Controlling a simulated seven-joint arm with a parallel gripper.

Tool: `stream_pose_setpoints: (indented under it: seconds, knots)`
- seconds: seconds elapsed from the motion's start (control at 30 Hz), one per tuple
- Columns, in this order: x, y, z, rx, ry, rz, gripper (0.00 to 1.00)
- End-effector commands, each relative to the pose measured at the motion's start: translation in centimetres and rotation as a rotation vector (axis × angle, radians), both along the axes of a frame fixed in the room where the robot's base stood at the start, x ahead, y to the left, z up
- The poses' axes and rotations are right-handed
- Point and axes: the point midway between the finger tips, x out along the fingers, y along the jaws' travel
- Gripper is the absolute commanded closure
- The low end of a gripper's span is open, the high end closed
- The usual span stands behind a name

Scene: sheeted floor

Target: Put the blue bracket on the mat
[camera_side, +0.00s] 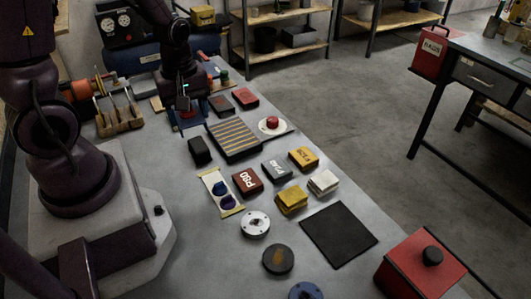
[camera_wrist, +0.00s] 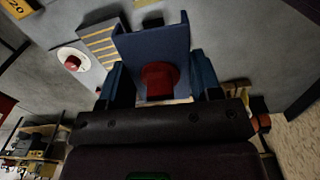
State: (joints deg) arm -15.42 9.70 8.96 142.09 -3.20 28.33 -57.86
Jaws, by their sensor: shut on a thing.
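The blue bracket (camera_wrist: 152,45) is between the fingers of my gripper (camera_wrist: 158,88) in the wrist view. A dark red round part shows against the bracket's near face; I cannot tell whether it belongs to it. In the side view my gripper (camera_side: 184,103) points down at the far end of the table, with the blue bracket (camera_side: 188,121) under it. I cannot tell whether the bracket touches the table. The mat (camera_side: 338,235), a flat black square, lies bare near the table's right edge, well apart from my gripper.
A striped block (camera_side: 235,140), red button on a white plate (camera_side: 272,124), several small boxes such as the yellow one (camera_side: 303,159), and round discs (camera_side: 278,259) lie between bracket and mat or near it. A red box with a black knob (camera_side: 420,265) stands beside the mat.

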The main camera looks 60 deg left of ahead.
Motion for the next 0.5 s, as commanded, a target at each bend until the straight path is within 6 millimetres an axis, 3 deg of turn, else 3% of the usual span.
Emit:
stream_pose_setpoints:
  seconds: [0.27, 0.5]
  knots:
    - [0.5, -1.7, -0.2, -0.003, 0.010, -0.073, 0.72]
    - [2.8, -7.1, -0.9, -0.002, 0.027, -0.332, 0.72]
